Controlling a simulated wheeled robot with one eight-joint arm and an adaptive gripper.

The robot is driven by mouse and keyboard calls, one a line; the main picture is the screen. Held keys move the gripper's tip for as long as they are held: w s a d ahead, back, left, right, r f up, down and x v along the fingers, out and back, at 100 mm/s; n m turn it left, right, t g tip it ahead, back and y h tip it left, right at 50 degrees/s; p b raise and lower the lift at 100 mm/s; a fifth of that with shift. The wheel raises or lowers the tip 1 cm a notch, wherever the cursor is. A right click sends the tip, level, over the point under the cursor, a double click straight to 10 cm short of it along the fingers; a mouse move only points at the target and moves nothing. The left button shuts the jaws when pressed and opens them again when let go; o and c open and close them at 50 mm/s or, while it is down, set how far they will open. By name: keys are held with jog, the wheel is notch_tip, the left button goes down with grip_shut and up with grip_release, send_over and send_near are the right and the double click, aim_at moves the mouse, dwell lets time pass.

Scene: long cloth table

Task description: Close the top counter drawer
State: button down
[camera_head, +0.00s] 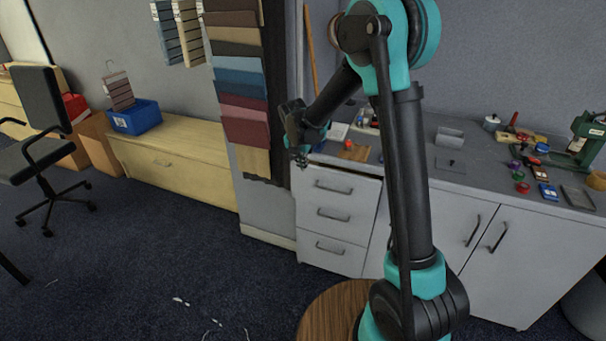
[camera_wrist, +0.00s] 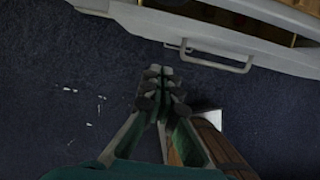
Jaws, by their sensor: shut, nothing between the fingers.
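The white counter (camera_head: 447,202) has a stack of three drawers at its left end. The top counter drawer (camera_head: 335,203) stands partly open, with its front ahead of the drawers below. In the wrist view its front and bar handle (camera_wrist: 215,66) cross the upper right, and part of the inside shows behind the front edge. My gripper (camera_head: 300,163) is by the upper left corner of this drawer in the head view. In the wrist view my gripper (camera_wrist: 161,72) has its fingers together and empty, over the dark floor, apart from the handle and to its left.
Tools and small items lie on the right of the countertop, near a green press (camera_head: 588,137). Hanging fabric samples (camera_head: 240,75) are left of the drawers. A low wooden cabinet (camera_head: 175,162) and an office chair (camera_head: 45,140) stand farther left. The carpet before the drawers is mostly clear.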

send_near(326, 174)
notch_tip(326, 174, down, 3)
jog(key=s+a, duration=0.2)
jog(key=s, duration=0.1)
jog(key=t, duration=0.1)
jog(key=shift+d+x, duration=0.2)
jog(key=shift+x, duration=4.75)
jog(key=shift+w, duration=0.15)
jog(key=shift+w+d+r, duration=0.1)
jog(key=shift+w+d, duration=0.2)
jog(key=shift+w, duration=0.5)
jog(key=shift+w+d, duration=0.3)
jog(key=shift+w, duration=0.55)
jog(key=shift+w+d, duration=0.3)
jog(key=shift+w, duration=0.5)
